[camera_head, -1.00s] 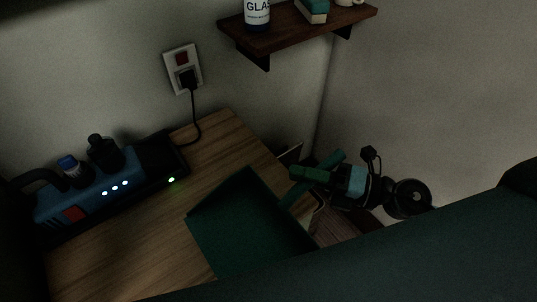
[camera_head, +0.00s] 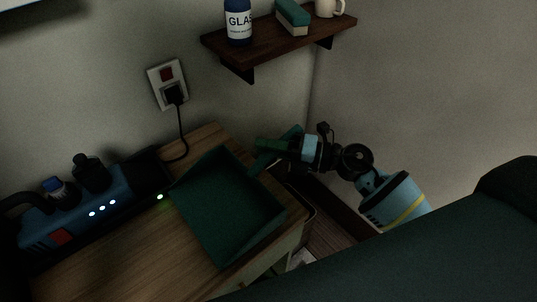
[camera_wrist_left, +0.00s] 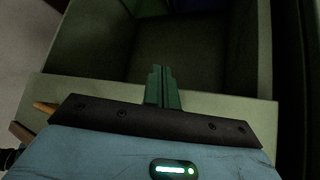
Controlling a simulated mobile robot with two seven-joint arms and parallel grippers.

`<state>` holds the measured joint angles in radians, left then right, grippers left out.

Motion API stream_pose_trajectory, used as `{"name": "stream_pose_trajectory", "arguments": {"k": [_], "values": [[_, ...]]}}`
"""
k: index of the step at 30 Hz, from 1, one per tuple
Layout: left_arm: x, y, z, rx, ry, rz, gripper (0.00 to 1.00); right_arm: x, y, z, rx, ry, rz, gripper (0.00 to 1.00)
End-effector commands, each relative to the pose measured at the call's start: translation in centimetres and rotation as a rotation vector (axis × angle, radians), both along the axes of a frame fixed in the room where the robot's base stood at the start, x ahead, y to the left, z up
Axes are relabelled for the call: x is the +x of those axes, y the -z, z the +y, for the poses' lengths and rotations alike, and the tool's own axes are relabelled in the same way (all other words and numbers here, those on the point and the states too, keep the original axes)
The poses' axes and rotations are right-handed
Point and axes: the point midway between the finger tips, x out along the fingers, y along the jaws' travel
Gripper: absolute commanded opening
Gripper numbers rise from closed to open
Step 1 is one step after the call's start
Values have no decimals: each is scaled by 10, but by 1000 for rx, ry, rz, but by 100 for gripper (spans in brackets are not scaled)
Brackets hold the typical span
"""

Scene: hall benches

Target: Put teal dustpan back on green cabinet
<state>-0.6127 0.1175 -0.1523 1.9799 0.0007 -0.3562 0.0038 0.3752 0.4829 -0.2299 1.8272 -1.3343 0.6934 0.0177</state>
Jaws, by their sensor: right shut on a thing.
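The teal dustpan (camera_head: 228,212), dark green in this light, is over the wooden top (camera_head: 120,232) of the cabinet in the head view. Its pan faces up and overlaps the right part of the top; I cannot tell whether it touches. My right gripper (camera_head: 272,148) is shut on its handle (camera_head: 262,163) at the far right corner. The pale green cabinet body (camera_head: 288,242) shows below the top. In the left wrist view my left gripper (camera_wrist_left: 161,70) has its fingers together, in front of an open, pale green drawer (camera_wrist_left: 215,107). Whether it touches the drawer is unclear.
A blue device (camera_head: 95,205) with lit dots and bottles behind it takes up the top's left side. A cord runs to a wall socket (camera_head: 167,85). A dark shelf (camera_head: 285,40) with a bottle, sponge and mug hangs above.

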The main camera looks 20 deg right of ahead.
Motion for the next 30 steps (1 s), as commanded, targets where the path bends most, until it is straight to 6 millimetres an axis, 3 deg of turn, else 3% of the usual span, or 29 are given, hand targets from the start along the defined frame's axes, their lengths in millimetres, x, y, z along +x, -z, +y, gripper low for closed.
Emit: {"name": "stream_pose_trajectory", "arguments": {"k": [1,4,18,19,23,30], "values": [[-4,5,0,0,0,10,0,-2,15,1,5,-1,15,0],[-5,7,0,0,1,15,0,-2,26,1,3,0,12,0],[-6,8,0,0,0,17,0,-2,33,0,-1,-2,8,0],[-5,8,-1,-1,0,16,0,-2,32,0,-1,-2,8,25],[-5,7,-1,-2,-2,15,0,-2,32,0,-1,-2,7,42],[-4,7,-2,-4,-4,14,0,-2,31,0,-1,-2,7,44]]}}
